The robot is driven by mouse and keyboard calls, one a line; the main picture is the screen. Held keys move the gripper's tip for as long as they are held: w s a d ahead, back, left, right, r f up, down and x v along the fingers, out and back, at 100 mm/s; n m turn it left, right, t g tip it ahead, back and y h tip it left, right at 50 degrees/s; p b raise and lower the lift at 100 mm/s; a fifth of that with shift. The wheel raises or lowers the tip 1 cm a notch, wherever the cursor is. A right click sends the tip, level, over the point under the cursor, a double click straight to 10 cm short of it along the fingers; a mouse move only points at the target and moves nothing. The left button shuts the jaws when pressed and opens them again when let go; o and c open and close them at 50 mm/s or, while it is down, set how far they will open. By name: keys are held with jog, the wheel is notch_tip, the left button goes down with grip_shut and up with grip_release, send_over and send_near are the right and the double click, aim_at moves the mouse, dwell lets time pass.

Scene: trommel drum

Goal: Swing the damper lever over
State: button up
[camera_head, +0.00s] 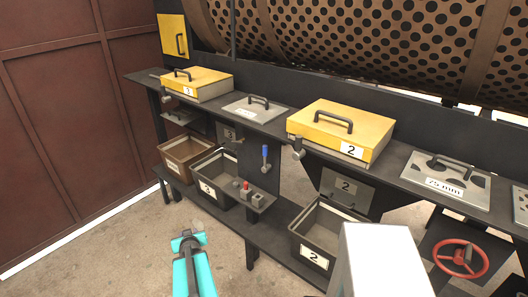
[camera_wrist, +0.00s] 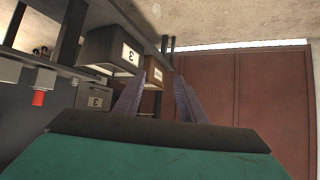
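A lever with a blue grip (camera_head: 265,155) stands upright beside a small control box with a red button (camera_head: 245,185), below the shelf; I take it for the damper lever. The blue grip does not show clearly in the wrist view. My gripper (camera_head: 188,240) is low in front of the bench, left of the lever and apart from it. In the wrist view its two fingers (camera_wrist: 157,95) are spread with nothing between them. The red button (camera_wrist: 39,98) shows at the left of that view.
Yellow lidded boxes (camera_head: 335,130) stand on the shelf. Grey levers (camera_head: 298,148) hang at its front edge. Below are bin 3 (camera_head: 207,193), a brown bin (camera_head: 178,163) and bin 2 (camera_head: 318,258). A red handwheel (camera_head: 461,258) is at the right. The floor before the left bench is clear.

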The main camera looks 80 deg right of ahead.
jog(key=s+d+r+m+g+h+p, duration=0.1)
jog(key=s+d+r+h, duration=0.1)
jog(key=s+d+r, duration=0.3)
jog(key=s+d+r+m+g+h+p, duration=0.1)
jog(key=s+d+r, duration=0.4)
jog(key=s+r, duration=0.6)
jog(key=s+d+r+m+g+h+p, duration=0.1)
jog(key=s+d+r+h, duration=0.4)
jog(key=s, duration=0.8)
notch_tip(320, 180, up, 3)
jog(key=shift+r+m+g+p, duration=0.1)
jog(key=shift+m+g+p, duration=0.2)
jog(key=shift+m+g, duration=0.75)
jog(key=shift+w+d, duration=0.15)
jog(key=shift+w, duration=0.05)
jog(key=shift+d+t, duration=0.1)
jog(key=shift+t, duration=0.15)
